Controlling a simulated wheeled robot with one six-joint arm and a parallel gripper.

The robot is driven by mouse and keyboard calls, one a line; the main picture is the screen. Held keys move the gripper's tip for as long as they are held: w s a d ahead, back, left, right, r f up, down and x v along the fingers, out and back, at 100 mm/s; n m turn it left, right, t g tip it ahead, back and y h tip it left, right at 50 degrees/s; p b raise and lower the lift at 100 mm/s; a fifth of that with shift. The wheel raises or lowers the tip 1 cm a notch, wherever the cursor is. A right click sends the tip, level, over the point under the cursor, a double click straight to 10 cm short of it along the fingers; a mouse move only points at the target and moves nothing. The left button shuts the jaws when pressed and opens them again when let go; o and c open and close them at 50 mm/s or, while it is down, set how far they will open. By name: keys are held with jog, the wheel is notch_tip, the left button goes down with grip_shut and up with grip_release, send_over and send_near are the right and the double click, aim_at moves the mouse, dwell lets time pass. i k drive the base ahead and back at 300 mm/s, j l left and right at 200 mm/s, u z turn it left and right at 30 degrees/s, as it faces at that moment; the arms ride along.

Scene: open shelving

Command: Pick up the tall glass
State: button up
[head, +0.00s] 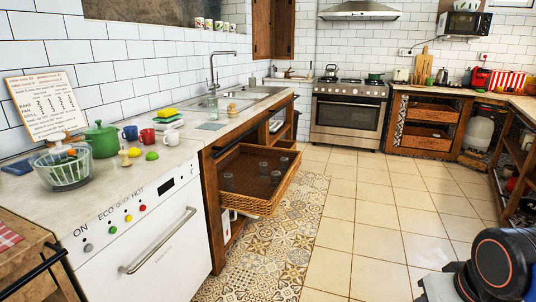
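One glass (228,181) is near the drawer's left side. Another glass (275,177) is near the right front, one (263,168) is just behind it, and one (284,162) is near the right back. They are small and faint here, so I cannot tell which is the tall one. My gripper is not in view; only a dark part of my arm shows at the lower right.
A white dishwasher (150,225) with a bar handle is at the left front. The counter above holds a glass bowl (62,170), a green pot (102,140), mugs and fruit. The tiled floor (375,205) is clear.

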aim_at(212, 102)
jog(key=i+l+u, duration=0.1)
jog(key=i+u, duration=0.25)
jog(key=i+l+u, duration=0.15)
jog(key=i+u, duration=0.15)
jog(key=i+l+u, duration=0.35)
jog(key=i+j, duration=0.05)
jog(key=i, duration=0.05)
